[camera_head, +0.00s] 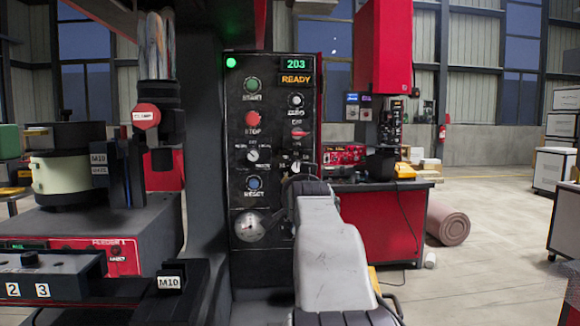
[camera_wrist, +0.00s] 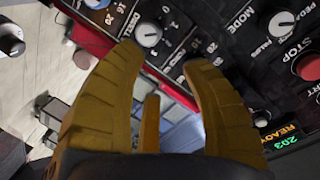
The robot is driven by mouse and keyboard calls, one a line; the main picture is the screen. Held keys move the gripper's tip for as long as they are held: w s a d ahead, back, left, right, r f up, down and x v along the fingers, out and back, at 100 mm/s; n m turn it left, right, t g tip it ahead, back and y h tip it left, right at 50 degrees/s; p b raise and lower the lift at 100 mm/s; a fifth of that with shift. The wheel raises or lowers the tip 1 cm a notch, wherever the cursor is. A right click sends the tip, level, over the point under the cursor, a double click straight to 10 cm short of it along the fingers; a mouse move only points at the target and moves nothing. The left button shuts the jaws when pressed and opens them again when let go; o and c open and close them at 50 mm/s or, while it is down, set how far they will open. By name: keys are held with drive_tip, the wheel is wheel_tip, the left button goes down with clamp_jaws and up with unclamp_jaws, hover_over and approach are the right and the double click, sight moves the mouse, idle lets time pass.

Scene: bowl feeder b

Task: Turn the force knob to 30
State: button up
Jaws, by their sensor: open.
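My gripper (camera_wrist: 165,62) is open, with its two yellow fingers reaching toward the control panel (camera_head: 240,95). No knob shows clearly held between them. Scale numbers, including 20, show beside the right fingertip, which hides part of the panel there. I cannot read a FORCE label in either view. In the head view a scaled knob (camera_head: 297,167) sits low in the panel's right column, just above my arm's end, partly covered.
A green START button (camera_head: 252,84), red STOP button (camera_head: 252,119), selector knob (camera_head: 252,156) and blue RESET button (camera_head: 253,183) fill the panel's left column. The display (camera_head: 296,78) reads 203 and READY. A round gauge (camera_head: 249,226) sits below. A grey post borders the panel's left.

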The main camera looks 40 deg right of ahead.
sight(297, 166)
drive_tip(key=shift+w+d+r+m+t+h+p, duration=0.2)
drive_tip(key=shift+w+d+r+m+t, duration=0.1)
drive_tip(key=shift+w+d+r+m, duration=0.6)
drive_tip(key=shift+w+d+r+m+t+h+p, duration=0.1)
drive_tip(key=shift+w+d+r+m+t+h, duration=0.15)
drive_tip(key=shift+w+d+r+m, duration=0.6)
drive_tip(key=shift+w+d+r+m+t+h+p, duration=0.15)
drive_tip(key=shift+w+d+r+m+t, duration=0.35)
drive_tip(key=shift+w+d, duration=0.6)
drive_tip(key=shift+w+a, duration=0.15)
drive_tip(key=shift+a, duration=0.05)
drive_tip(key=shift+r, duration=0.1)
drive_tip(key=shift+a, duration=0.1)
clamp_jaws()
